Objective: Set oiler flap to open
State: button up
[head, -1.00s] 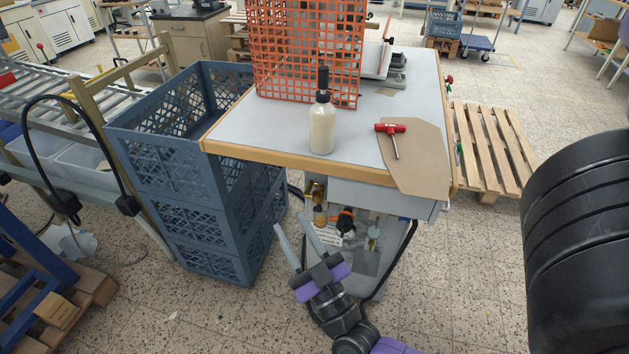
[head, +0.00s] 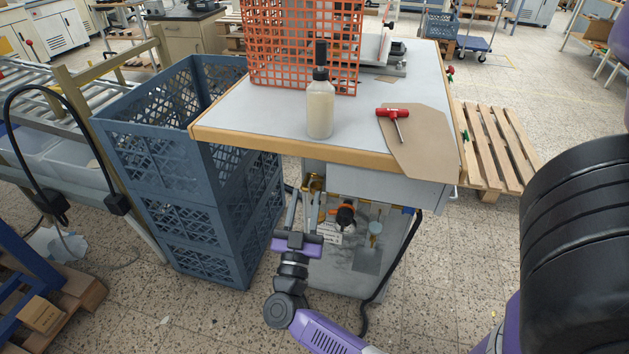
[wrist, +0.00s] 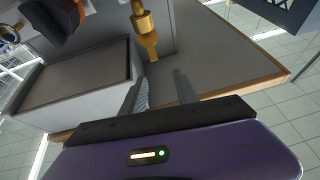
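Several fittings sit under the workbench: a brass fitting (head: 316,183), a black and orange knob (head: 345,214) and a small round gauge-like part (head: 375,228). I cannot make out which part is the oiler flap or how it stands. My gripper (head: 303,197) is in front of the left end of these fittings, its two grey fingers pointing up and apart, with nothing between them. In the wrist view my gripper (wrist: 160,78) is open below the brass fitting (wrist: 147,38). The black part with an orange ring (wrist: 60,20) is at upper left there.
The workbench top (head: 240,122) overhangs the fittings. It carries a bottle (head: 320,108), a red-handled tool (head: 393,116) and an orange mesh basket (head: 300,50). Blue crates (head: 205,225) are stacked close at left. A black hose (head: 402,262) runs down at right.

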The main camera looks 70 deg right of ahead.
aim_at(314, 175)
jog(key=d, duration=0.2)
jog(key=d+r+g, duration=0.1)
jog(key=d, duration=0.2)
jog(key=d+m+g, duration=0.1)
jog(key=d, duration=0.2)
jog(key=shift+w+d+r, duration=0.25)
jog(key=shift+w+r, duration=0.05)
jog(key=shift+r, duration=0.1)
jog(key=shift+c, duration=0.5)
grip_shut()
